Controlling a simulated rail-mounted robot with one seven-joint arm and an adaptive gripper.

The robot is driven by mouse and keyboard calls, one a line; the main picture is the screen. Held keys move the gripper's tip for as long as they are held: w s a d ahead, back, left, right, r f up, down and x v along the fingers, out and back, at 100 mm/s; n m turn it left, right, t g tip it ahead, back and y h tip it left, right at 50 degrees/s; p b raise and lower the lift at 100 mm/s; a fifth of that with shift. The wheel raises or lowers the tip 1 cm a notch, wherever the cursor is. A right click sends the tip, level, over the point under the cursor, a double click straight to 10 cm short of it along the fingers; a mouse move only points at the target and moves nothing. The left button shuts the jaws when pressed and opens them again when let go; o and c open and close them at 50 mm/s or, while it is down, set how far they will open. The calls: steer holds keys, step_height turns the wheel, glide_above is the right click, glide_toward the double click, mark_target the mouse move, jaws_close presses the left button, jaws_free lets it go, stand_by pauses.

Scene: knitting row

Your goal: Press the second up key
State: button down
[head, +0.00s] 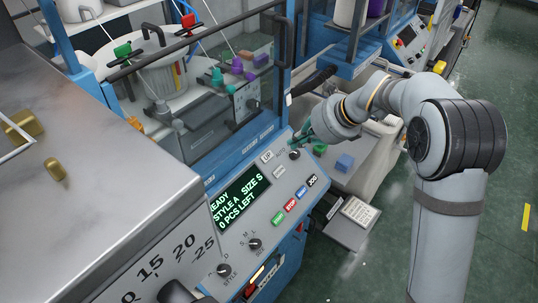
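The control panel (290,212) of the blue knitting machine is in the middle of the head view. A pale key marked UP (267,157) sits near its top edge, above the display. Another pale key (279,172) lies just below it, its label too small to read. Any further key to the right of UP is hard to make out. My gripper (302,141), with teal fingers, is at the panel's top right corner, close to a dark round knob (294,154). I cannot tell whether it touches the panel or whether its fingers are shut.
The green display (240,197) reads STYLE A, SIZE S, 0 PCS LEFT. Green START (278,218), red STOP (290,206), blue (301,193) and black JOG (312,181) keys run along the right. Two selector knobs (255,244) are lower. A blue block (344,162) lies right of the panel.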

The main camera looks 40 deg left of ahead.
mark_target(266, 158)
steer(key=p+x, duration=0.3)
steer(key=x, duration=1.1)
